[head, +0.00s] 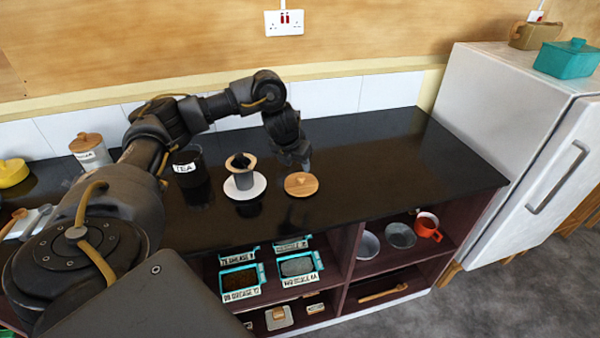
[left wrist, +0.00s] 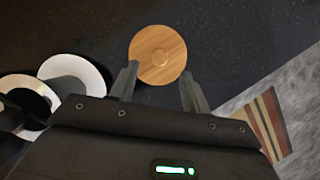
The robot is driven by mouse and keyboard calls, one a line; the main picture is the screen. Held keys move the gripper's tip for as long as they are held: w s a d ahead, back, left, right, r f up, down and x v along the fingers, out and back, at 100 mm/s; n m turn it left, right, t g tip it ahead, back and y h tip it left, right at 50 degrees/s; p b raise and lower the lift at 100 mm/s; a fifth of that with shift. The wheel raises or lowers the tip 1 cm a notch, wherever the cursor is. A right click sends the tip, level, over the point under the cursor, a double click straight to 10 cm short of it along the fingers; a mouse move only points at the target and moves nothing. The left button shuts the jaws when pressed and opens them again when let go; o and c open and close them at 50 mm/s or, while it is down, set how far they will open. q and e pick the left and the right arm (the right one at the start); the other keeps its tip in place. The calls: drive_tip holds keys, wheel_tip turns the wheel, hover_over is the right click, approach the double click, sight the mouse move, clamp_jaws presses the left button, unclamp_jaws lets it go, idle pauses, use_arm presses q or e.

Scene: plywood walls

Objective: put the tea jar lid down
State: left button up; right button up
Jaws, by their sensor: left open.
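The tea jar lid (head: 301,184) is a round wooden disc with a small knob. It lies flat on the dark counter, right of the white saucer. The left wrist view shows the lid (left wrist: 158,55) just beyond the fingertips. My left gripper (head: 303,163) is open and empty, close behind the lid in the head view; its fingers (left wrist: 157,82) stand apart in the left wrist view. The black tea jar (head: 186,168), labelled TEA, stands without a lid at the left, partly behind my arm. My right gripper is not in view.
A white jar with a wooden lid (head: 89,151) is farther left. The counter (head: 410,160) right of the lid is clear, up to the white fridge (head: 505,140). Shelves below hold trays and bowls.

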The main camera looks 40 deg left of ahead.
use_arm(q)
drive_tip(key=p+v, duration=0.1)
drive_tip(key=v, duration=0.4)
drive_tip(key=shift+r+p, duration=0.3)
drive_tip(key=shift+p, duration=0.05)
drive_tip(key=shift+d+f, duration=0.1)
drive_tip(key=shift+d, duration=0.05)
